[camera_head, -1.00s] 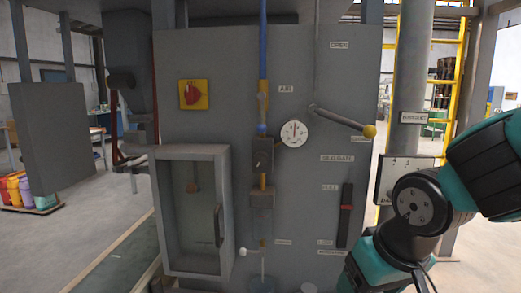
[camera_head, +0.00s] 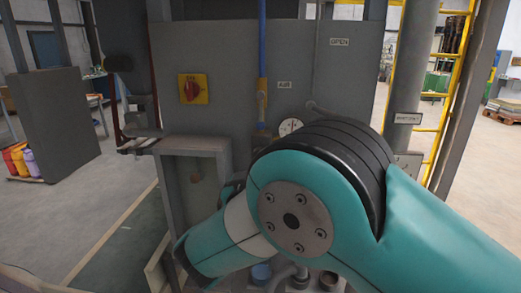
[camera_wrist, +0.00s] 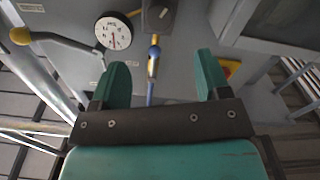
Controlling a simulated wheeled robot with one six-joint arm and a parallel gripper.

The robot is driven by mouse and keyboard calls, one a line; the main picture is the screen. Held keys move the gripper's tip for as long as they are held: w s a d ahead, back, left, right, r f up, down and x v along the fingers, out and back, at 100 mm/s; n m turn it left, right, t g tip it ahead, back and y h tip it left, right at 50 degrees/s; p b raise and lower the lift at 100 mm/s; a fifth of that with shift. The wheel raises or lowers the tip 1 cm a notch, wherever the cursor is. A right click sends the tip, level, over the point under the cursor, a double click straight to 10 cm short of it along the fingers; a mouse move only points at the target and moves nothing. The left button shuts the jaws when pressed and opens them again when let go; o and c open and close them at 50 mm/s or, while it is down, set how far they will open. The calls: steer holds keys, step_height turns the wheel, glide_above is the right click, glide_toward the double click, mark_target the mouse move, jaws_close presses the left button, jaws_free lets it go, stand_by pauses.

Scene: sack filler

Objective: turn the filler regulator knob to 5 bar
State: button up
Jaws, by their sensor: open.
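The regulator knob (camera_wrist: 160,14) is a dark knob with a pale mark on a grey block, at the top edge of the wrist view. The round white gauge (camera_wrist: 113,32) is beside it to the left; its needle is visible but the reading is too small to tell. The gauge also shows partly in the head view (camera_head: 290,127), where my arm hides the knob. My gripper (camera_wrist: 161,62) is open and empty, its two teal fingers spread either side of the blue and yellow air pipe in the picture, with the knob beyond the fingertips. I see no contact.
A lever with a yellow ball (camera_wrist: 20,36) sticks out left of the gauge in the wrist view. A red rotary switch on a yellow plate (camera_head: 193,89) is on the panel (camera_head: 225,60). An open-fronted grey box (camera_head: 190,146) juts out below it. A yellow ladder (camera_head: 450,80) stands right.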

steer(key=w+p, duration=0.1)
steer(key=w, duration=0.3)
steer(key=w+p, duration=0.2)
steer(key=w, duration=0.2)
steer(key=w+d+p, duration=0.1)
steer(key=w+p, duration=0.1)
steer(key=w, duration=0.2)
steer(key=shift+w, duration=0.2)
steer(key=c, duration=0.9)
steer(key=shift+f+b, duration=0.15)
steer(key=shift+b, duration=0.25)
steer(key=shift+c, duration=0.2)
